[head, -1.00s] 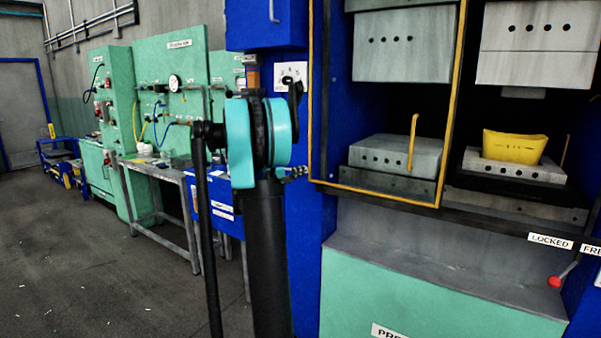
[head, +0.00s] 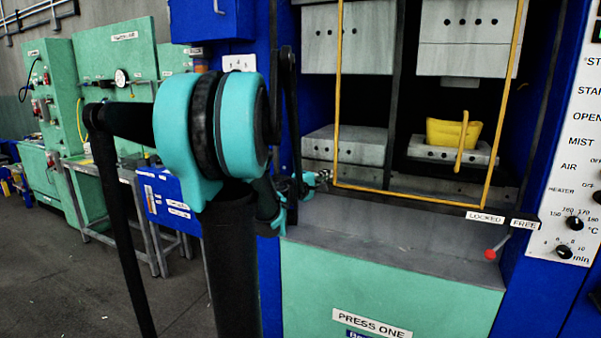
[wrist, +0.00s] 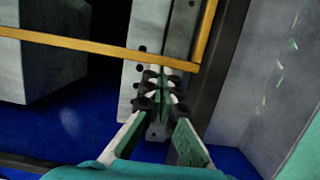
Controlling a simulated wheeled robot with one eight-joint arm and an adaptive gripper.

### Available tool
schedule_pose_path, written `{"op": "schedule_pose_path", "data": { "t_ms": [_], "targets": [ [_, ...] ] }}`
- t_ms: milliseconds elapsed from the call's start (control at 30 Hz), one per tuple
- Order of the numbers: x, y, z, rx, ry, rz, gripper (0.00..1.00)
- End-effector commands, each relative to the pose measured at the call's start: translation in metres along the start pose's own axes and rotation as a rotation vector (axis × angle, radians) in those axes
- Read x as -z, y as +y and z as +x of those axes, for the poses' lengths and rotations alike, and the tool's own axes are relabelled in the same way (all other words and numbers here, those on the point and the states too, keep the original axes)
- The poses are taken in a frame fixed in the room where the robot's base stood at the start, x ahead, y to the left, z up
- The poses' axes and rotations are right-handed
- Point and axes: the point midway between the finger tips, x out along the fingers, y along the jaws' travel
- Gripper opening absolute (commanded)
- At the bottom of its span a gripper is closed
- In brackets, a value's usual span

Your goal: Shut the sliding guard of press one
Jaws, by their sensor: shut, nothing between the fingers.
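The sliding guard of press one (head: 338,100) is a yellow frame around a see-through pane with an upright yellow handle (head: 462,140). It stands over the right part of the press opening. Its left edge crosses the left lower block (head: 318,142), whose left part is uncovered. The handle is in front of the yellow piece (head: 440,131) on the right lower block. My gripper (head: 325,176) is shut and empty beside the guard's lower left corner. In the wrist view my gripper's tips (wrist: 158,80) lie close to the yellow frame corner (wrist: 193,66); contact is unclear.
A red-knobbed lever (head: 490,254) sits below the LOCKED (head: 485,217) and FREE labels; its setting is unclear. A control panel (head: 575,150) is at the right. A grey ledge (head: 400,222) runs below the opening.

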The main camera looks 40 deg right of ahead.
Motion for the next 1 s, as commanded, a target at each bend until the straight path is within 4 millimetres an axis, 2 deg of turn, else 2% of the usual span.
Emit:
{"op": "schedule_pose_path", "data": {
  "t_ms": [33,200,400,500,700,1000],
  "targets": [
    [-0.02,0.0,0.004,0.0,-0.01,0.0,0.0],
    [-0.067,0.0,0.016,0.0,-0.01,0.0,0.0],
    [-0.111,0.0,0.027,0.0,-0.007,0.0,0.0],
    [-0.127,0.0,0.031,0.0,-0.005,0.0,0.0],
    [-0.146,0.0,0.037,0.0,-0.002,0.0,0.0],
    [-0.154,0.0,0.039,0.0,-0.003,0.0,0.0]
  ]
}}
